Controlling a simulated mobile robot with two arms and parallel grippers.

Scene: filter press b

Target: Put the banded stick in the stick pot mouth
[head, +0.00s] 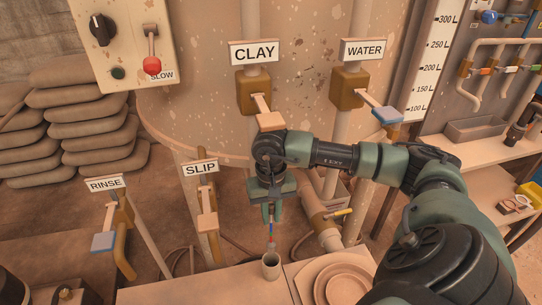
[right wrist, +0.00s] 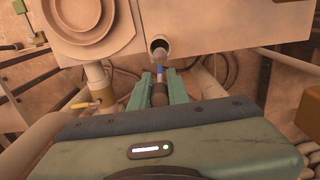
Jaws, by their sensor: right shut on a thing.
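My right gripper (head: 270,213) is shut on the banded stick (head: 270,233) and points down, with the stick hanging below the fingers. The stick shows red and blue bands. The stick pot (head: 271,268) is a small pale cup just below it, near the far edge of the table. In the right wrist view the fingers (right wrist: 160,88) grip the stick (right wrist: 159,72), whose far end overlaps the dark mouth of the pot (right wrist: 160,46). I cannot tell whether the tip is above the rim or just inside. My left gripper is not in view.
A board with round plates (head: 343,281) lies right of the pot. Bare table (head: 190,287) lies left of the pot.

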